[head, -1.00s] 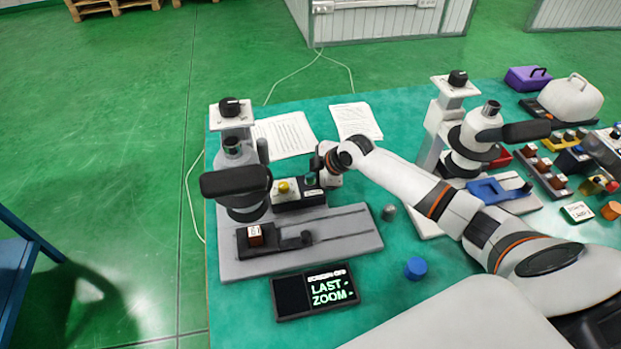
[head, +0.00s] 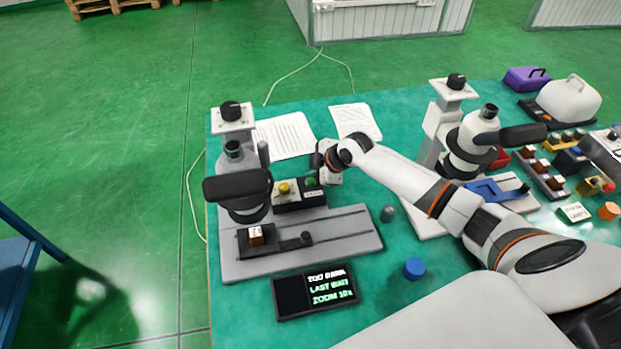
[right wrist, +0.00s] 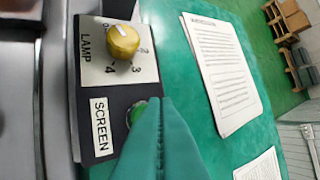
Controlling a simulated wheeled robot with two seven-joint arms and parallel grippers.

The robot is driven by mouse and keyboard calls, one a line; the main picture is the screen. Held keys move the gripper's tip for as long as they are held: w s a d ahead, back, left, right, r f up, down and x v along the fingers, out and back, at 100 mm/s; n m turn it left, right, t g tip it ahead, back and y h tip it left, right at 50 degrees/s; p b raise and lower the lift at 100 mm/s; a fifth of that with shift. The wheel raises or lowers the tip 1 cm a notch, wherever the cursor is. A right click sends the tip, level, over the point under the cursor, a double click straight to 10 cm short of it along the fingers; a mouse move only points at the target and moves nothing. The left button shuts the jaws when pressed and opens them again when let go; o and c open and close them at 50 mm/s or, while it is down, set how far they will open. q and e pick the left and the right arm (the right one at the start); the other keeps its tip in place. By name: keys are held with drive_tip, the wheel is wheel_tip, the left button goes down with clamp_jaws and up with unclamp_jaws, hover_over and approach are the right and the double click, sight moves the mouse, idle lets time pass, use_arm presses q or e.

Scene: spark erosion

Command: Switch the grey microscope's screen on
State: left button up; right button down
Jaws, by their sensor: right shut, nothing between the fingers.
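The grey microscope (head: 290,250) stands at the left of the table, with a black eyepiece head. Its control box (head: 290,205) carries a yellow LAMP knob (right wrist: 122,41) and a green button (right wrist: 136,112) beside the SCREEN label (right wrist: 101,127). The knob's white mark points near the low end of its scale. My right gripper (right wrist: 153,103) is shut and empty, its tips at the green button and partly hiding it. I cannot tell whether they touch. The small display (head: 290,295) in front is lit and seems to read "TOO DARK", with a zoom value below. My left gripper is not in view.
Paper sheets (head: 285,136) lie behind the box. A white microscope (head: 440,135) stands to the right, past my right arm. A small grey peg (head: 387,213) and a blue cap (head: 414,268) stand on the table. Sample blocks and cases crowd the right side.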

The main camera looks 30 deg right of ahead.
sight(313, 182)
wheel_tip(313, 182, up, 6)
drive_tip(key=p, duration=0.5)
drive_tip(key=shift+f, duration=0.1)
